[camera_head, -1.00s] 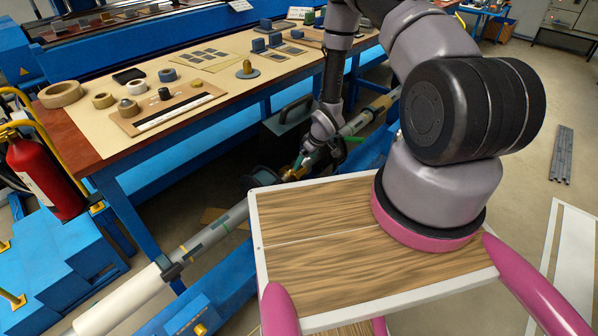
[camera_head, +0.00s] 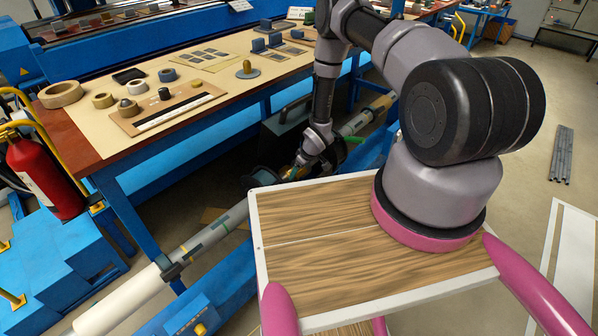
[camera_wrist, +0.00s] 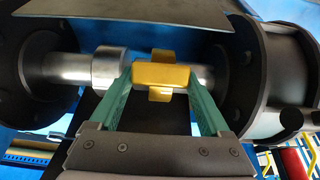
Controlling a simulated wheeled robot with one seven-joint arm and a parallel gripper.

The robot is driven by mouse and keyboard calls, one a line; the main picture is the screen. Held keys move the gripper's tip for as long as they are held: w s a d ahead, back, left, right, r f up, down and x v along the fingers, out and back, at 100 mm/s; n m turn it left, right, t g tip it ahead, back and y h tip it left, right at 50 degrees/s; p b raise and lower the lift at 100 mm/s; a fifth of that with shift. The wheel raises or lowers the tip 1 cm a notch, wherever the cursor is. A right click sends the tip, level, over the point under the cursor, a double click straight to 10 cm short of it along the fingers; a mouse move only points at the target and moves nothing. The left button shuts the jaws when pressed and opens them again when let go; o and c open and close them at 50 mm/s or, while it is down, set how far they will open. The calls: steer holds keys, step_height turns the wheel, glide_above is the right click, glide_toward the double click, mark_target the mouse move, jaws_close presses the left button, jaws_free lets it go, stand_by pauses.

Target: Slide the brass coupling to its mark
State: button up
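The brass coupling (camera_wrist: 160,76) sits around a bright metal shaft (camera_wrist: 205,77) in the wrist view. Its flat raised block faces the camera. My gripper (camera_wrist: 160,80) has its two green fingers against the left and right sides of that block, with no clear gap visible, so it looks shut on it. In the head view my gripper (camera_head: 297,170) reaches down to the rod behind the wooden board, and the coupling is mostly hidden there. I cannot tell which band or line is the mark.
A silver collar (camera_wrist: 108,68) is just left of the coupling. Dark flanges stand at the left (camera_wrist: 40,75) and right (camera_wrist: 265,75). A long grey tube (camera_head: 215,232) with coloured bands runs to the lower left. The workbench (camera_head: 110,135) holds tape rolls and small parts.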

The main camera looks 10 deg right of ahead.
jaws_close()
steer(key=shift+w+d, duration=0.55)
steer(key=shift+d, duration=0.2)
steer(key=shift+w+d, duration=0.5)
steer(key=shift+d, duration=0.2)
steer(key=o, duration=0.9)
jaws_free()
steer(key=shift+c, duration=0.2)
steer(key=v, duration=1.1)
steer(key=shift+w, duration=0.1)
